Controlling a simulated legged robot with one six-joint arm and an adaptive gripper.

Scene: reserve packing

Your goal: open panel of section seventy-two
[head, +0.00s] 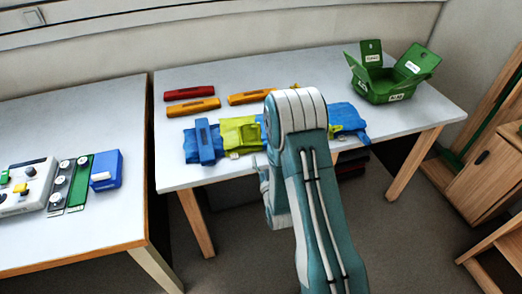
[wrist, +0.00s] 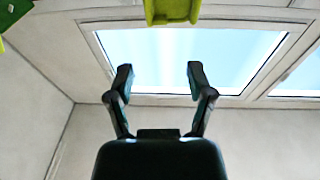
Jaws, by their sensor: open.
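A green box (head: 385,88) with white labels stands at the far right corner of the main table. Its upright flaps, one at the back (head: 371,53) and one at the right (head: 417,63), carry labels too small to read surely. I cannot tell which panel is section seventy-two. My gripper (wrist: 158,80) is open and empty in the wrist view, with a window and wall beyond its fingers. In the head view my arm hides most of it; a small part shows by the table's front edge, well left of the box.
Blue cloth-like packs (head: 345,118) with a lime piece (head: 240,134) and a blue bar (head: 205,141) lie mid-table. Red (head: 188,91) and orange bars (head: 193,107) lie behind. A left table (head: 70,115) holds devices. A wooden cabinet (head: 485,165) stands right. The table's front-right surface is clear.

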